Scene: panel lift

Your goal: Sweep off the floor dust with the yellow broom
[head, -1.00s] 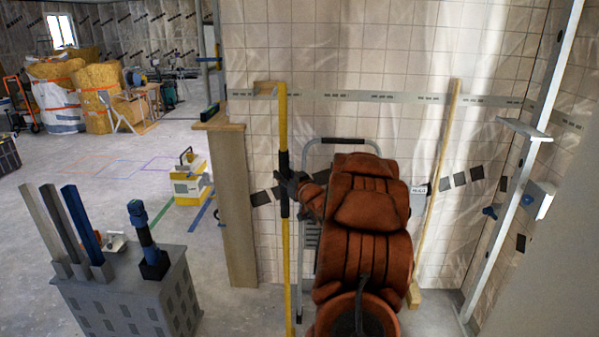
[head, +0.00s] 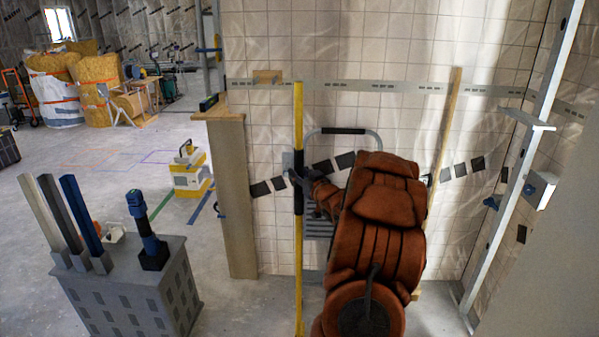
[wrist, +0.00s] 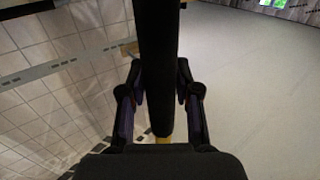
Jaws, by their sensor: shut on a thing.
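The yellow broom (head: 299,255) stands upright in the head view, in front of the tiled wall. Its long yellow handle has a black grip section around the middle. My gripper (head: 298,178) is shut on that black section. In the wrist view the dark handle (wrist: 157,60) runs between the two fingers of my gripper (wrist: 160,115), with a little yellow showing below. The broom's lower end is at or beyond the bottom edge of the head view, so its bristles are not clear. I cannot make out any dust on the floor.
A grey perforated cabinet (head: 135,300) with upright bars and a blue tool stands at the lower left. A yellow and white machine (head: 190,175) sits on the floor behind it. A wooden post (head: 236,200) and a stepladder (head: 345,131) are near the wall. Open floor (head: 50,205) lies left.

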